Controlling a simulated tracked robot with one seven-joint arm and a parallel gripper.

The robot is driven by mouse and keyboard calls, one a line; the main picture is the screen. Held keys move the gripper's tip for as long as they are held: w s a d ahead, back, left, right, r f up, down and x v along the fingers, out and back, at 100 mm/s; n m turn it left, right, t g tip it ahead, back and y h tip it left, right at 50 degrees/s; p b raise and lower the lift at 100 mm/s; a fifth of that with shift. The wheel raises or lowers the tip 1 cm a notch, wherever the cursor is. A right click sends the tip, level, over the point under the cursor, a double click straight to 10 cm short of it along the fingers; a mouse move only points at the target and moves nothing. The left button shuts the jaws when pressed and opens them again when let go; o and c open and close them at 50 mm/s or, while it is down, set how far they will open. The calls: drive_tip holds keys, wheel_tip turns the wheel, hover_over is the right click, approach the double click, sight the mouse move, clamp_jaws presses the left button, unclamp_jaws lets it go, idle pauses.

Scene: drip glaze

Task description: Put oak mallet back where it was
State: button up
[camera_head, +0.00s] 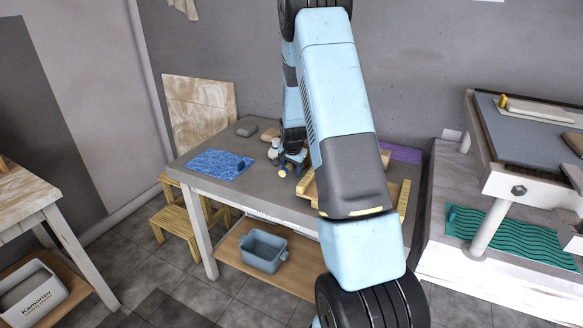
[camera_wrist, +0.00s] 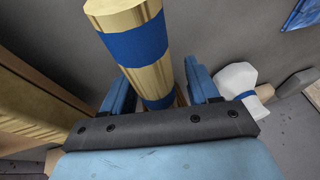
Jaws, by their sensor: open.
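A pale wooden cylinder with blue bands, which looks like the oak mallet (camera_wrist: 150,75), stands out between the fingers of my gripper (camera_wrist: 162,92) in the wrist view. The fingers are open, one on each side of it; whether either touches it I cannot tell. Its lower end is hidden behind the gripper body. In the head view my gripper (camera_head: 292,160) is low over the grey table (camera_head: 215,145), partly hidden by my arm. A small tan round end (camera_head: 283,174) shows beside it, probably the same mallet.
A white object with a blue band (camera_wrist: 236,78) stands close right of the gripper. A blue patterned mat (camera_head: 215,164) lies on the table's left, with grey blocks (camera_head: 247,129) behind it. A wooden frame (camera_head: 307,188) lies right of the gripper, partly behind my arm.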

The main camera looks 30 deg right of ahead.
drive_tip(key=shift+r, duration=0.1)
drive_tip(key=s+a+r+n, duration=0.1)
drive_tip(key=s+a+r, duration=0.1)
drive_tip(key=s+r, duration=0.35)
drive_tip(key=s+a+r+n, duration=0.1)
drive_tip(key=s+a+r, duration=0.15)
drive_tip(key=r, duration=0.65)
drive_tip(key=s+a+r, duration=0.3)
drive_tip(key=r, duration=0.4)
drive_tip(key=s+a+r+n, duration=0.3)
drive_tip(key=s+r, duration=0.1)
drive_tip(key=s, duration=0.5)
drive_tip(key=s+a+r+n+t+y, duration=0.1)
drive_tip(key=s+a+r+n, duration=0.2)
drive_tip(key=s, duration=0.7)
drive_tip(key=s+a+r+n, duration=0.2)
drive_tip(key=s+a+r, duration=0.2)
drive_tip(key=s, duration=0.6)
drive_tip(key=shift+a+r+n+t+y, duration=0.25)
drive_tip(key=shift+r+n+t+y, duration=0.05)
drive_tip(key=shift+r+n+y, duration=0.15)
idle(1.1)
